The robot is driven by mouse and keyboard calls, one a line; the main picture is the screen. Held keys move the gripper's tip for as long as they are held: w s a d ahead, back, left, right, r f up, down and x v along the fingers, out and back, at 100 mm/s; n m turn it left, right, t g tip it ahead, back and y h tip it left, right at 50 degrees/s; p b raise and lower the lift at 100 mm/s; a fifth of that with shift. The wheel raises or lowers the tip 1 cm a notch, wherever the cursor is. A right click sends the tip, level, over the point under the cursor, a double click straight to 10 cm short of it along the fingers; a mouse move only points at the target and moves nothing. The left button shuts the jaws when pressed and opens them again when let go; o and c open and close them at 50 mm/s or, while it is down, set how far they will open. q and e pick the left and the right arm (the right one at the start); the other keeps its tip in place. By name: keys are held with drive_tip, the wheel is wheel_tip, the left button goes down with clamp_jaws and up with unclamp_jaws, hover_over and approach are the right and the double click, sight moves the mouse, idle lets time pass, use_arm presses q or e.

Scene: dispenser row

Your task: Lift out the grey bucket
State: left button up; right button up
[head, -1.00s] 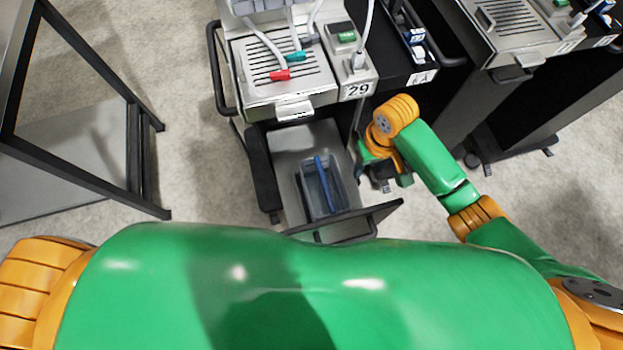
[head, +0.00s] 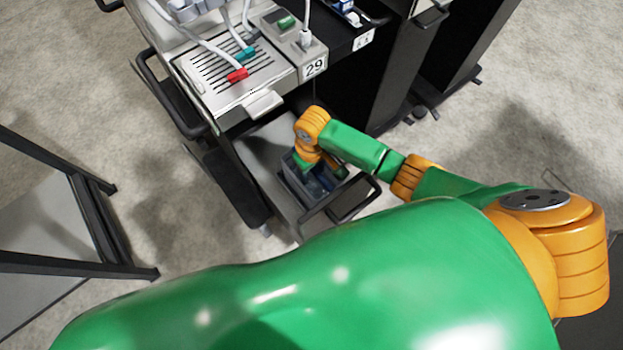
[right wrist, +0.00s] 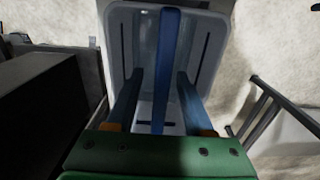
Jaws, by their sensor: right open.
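The grey bucket (head: 299,187) stands in the pulled-out lower drawer (head: 262,150) of the unit marked 29. In the right wrist view the bucket (right wrist: 207,42) fills the upper middle, with its blue handle (right wrist: 167,50) running across its opening. My right gripper (right wrist: 160,78) is open, with one dark blue finger on each side of the handle. A gap shows between each finger and the handle. In the head view my right gripper is at the bucket, and its fingers are mostly hidden by the wrist. My left gripper is not in view.
The drawer's black front handle (head: 355,203) stands close to the bucket. The unit's upper deck (head: 215,85), with cables and red and teal plugs, overhangs the drawer's back. A dark-framed stand (head: 85,205) is at the left. Floor between them is clear.

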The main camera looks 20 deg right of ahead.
clamp_jaws()
drive_tip(key=shift+r, duration=0.1)
idle(1.3)
